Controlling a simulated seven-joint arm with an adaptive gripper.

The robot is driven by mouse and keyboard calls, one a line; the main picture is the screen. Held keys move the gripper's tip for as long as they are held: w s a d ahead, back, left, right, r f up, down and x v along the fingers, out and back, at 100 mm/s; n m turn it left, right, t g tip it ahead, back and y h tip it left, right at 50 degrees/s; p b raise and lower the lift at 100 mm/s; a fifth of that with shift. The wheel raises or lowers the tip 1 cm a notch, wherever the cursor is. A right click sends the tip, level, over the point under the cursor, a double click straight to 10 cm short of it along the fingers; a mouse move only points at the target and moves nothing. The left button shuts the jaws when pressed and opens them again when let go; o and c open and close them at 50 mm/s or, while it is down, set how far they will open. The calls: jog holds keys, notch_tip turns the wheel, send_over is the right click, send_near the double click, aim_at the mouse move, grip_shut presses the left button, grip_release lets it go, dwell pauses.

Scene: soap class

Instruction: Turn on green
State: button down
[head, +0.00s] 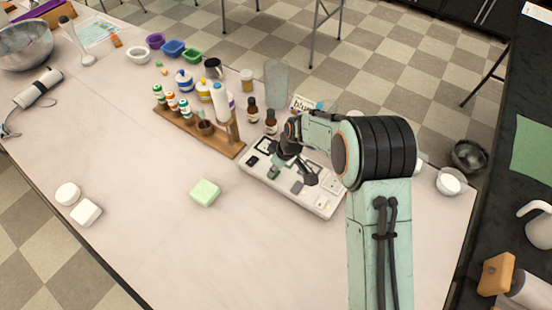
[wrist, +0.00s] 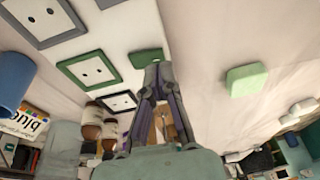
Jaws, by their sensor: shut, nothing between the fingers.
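A white socket panel (head: 325,206) lies on the table. In the wrist view it carries a grey-framed socket (wrist: 43,17), a green-framed socket (wrist: 88,70) and a black-framed socket (wrist: 119,101). A green switch (wrist: 146,56) sits beside the green-framed socket. My gripper (wrist: 157,72) is shut and empty, its fingertips at the green switch and partly overlapping it in view. I cannot tell whether they touch it or which way it is tilted. In the head view my gripper (head: 280,163) is over the panel, and the arm hides part of it.
A green soap block (head: 205,193) lies left of the panel. A wooden rack (head: 225,145) with bottles stands behind it, with two brown bottles (head: 271,122) and a glass vase (head: 277,80) near the panel. White soaps (head: 86,212) lie far left. The front table is clear.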

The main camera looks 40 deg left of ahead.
jog(key=shift+f, duration=0.4)
jog(key=shift+s+f, duration=0.15)
jog(key=shift+f, duration=0.15)
jog(key=shift+w+r, duration=0.25)
jog(key=shift+w, duration=0.5)
jog(key=shift+r, duration=0.15)
jog(key=shift+r, duration=0.35)
notch_tip(320, 180, up, 12)
jog(key=s+d, duration=0.2)
jog(key=shift+s+d+r, duration=0.2)
jog(key=shift+d+r, duration=0.05)
jog(key=shift+d, duration=0.15)
